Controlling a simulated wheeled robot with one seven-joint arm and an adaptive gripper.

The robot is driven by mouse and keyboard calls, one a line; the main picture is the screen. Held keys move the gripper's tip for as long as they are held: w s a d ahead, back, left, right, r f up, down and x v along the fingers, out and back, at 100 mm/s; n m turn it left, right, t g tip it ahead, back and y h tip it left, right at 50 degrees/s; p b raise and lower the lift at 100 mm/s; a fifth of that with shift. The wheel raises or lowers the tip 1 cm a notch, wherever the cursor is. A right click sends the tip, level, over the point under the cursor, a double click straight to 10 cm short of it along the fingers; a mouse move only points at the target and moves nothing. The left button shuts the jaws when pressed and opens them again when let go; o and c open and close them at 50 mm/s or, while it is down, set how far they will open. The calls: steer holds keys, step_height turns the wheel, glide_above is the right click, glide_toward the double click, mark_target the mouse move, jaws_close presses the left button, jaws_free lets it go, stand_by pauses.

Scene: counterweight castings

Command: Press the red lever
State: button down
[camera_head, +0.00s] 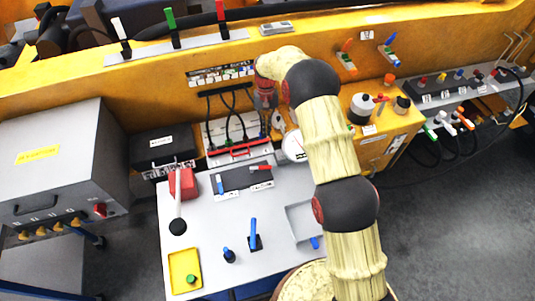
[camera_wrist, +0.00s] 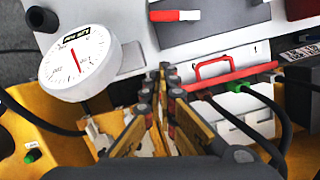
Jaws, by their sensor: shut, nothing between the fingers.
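A red-handled lever (camera_head: 221,10) stands upright at the right end of a grey strip on the yellow ledge at the back, beside a green one (camera_head: 170,17) and a white one (camera_head: 117,28). A smaller red-tipped lever (camera_head: 260,168) lies flat on a dark plate on the table; it shows at the top of the wrist view (camera_wrist: 175,16). I cannot tell which is meant. My gripper (camera_head: 277,124) is shut and empty, pointing down by the yellow wall, apart from both; its fingers (camera_wrist: 165,72) show in the wrist view.
A white dial gauge (camera_wrist: 80,60) is close to my fingers. A red carrying handle (camera_wrist: 213,66) and black cables (camera_wrist: 262,110) are on the other side. A blue lever (camera_head: 253,232) stands on the table. A grey cabinet (camera_head: 60,160) is at left.

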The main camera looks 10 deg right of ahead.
mark_target(261, 168)
steer(key=p+x, duration=0.1)
steer(key=x, duration=0.9)
steer(key=shift+s+f, duration=0.1)
steer(key=shift+s, duration=0.05)
steer(key=s, duration=0.2)
steer(key=s+p, duration=0.1)
steer(key=shift+s+a+r, duration=0.1)
steer(key=shift+r, duration=0.15)
steer(key=shift+s+f, duration=0.15)
steer(key=shift+s, duration=0.15)
